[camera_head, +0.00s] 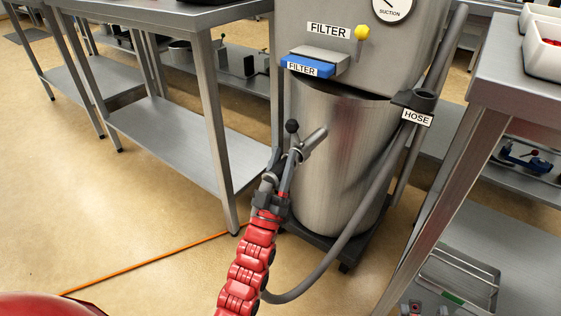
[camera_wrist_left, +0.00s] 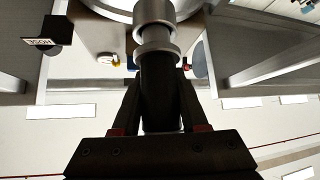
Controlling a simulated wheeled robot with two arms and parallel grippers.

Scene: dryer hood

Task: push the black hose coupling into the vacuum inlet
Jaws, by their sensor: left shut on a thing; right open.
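The vacuum inlet (camera_head: 314,139) is a short metal pipe on the front of the steel drum (camera_head: 335,160), slanting down to the left. It also shows in the left wrist view (camera_wrist_left: 155,12). My left gripper (camera_head: 271,194) is below it and is shut on the black hose coupling (camera_wrist_left: 161,95). The coupling lies between the fingers and points up at the inlet, roughly in line with it. Its far end meets a grey collar; I cannot tell how deep it sits. The gripper hides much of the coupling in the head view. My right gripper is not in view.
The grey hose (camera_head: 330,262) loops low beside my left arm and up past the HOSE holder (camera_head: 414,101). A black-knobbed lever (camera_head: 292,128) is close to the inlet. Steel tables stand left (camera_head: 180,135) and right (camera_head: 500,90). An orange cable (camera_head: 150,262) crosses the floor.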

